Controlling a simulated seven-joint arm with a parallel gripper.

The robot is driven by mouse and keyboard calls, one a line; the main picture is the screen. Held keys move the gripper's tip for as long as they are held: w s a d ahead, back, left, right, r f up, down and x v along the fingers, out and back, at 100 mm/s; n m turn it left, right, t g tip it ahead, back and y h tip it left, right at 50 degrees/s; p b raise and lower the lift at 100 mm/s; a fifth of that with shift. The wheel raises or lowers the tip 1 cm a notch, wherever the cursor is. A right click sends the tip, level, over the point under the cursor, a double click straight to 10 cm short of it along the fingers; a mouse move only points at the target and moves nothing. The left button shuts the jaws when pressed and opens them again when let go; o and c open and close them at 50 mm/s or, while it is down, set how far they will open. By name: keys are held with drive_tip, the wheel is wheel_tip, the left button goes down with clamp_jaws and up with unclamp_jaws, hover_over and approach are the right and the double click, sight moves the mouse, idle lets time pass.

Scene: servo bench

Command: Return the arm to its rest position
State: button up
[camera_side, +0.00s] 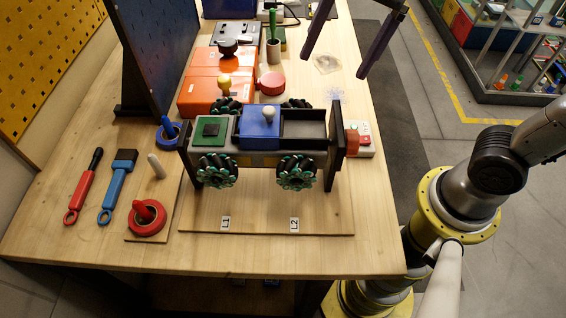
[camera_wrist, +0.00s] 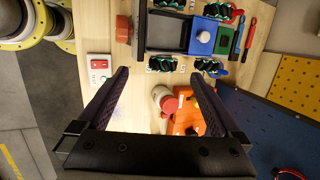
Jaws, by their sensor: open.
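My gripper (camera_side: 333,66) hangs in the air at the top of the side view, near the bench's right edge and beyond the wheeled chassis (camera_side: 262,160). Its two dark fingers are wide apart. In the wrist view my gripper (camera_wrist: 160,73) has nothing between its fingers, and the bench lies below it. The chassis stands on a wooden board and carries a blue block (camera_side: 257,128) with a white knob and a green board with a dark chip (camera_side: 209,128). My arm's yellow-ringed base is at the lower right.
Orange boxes (camera_side: 205,92) and a cup with a green tool (camera_side: 271,50) stand behind the chassis. A red switch box (camera_side: 362,141) is at the bench's right edge. A red ring (camera_side: 148,218), a blue brush (camera_side: 118,185) and a red-handled tool (camera_side: 82,190) lie at left. A dark panel (camera_side: 155,45) rises there.

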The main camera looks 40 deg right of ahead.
drive_tip(key=s+v, duration=0.2)
drive_tip(key=v, duration=0.9)
drive_tip(key=s+d+f+n+t+h, duration=0.2)
drive_tip(key=s+d+f+n, duration=0.1)
drive_tip(key=f, duration=0.5)
drive_tip(key=s+d+f+n+t+h, duration=0.2)
drive_tip(key=d+f+n, duration=0.3)
drive_tip(key=f, duration=0.3)
drive_tip(key=shift+s+d+n, duration=0.3)
drive_tip(key=shift+s+d, duration=0.4)
drive_tip(key=shift+s, duration=0.15)
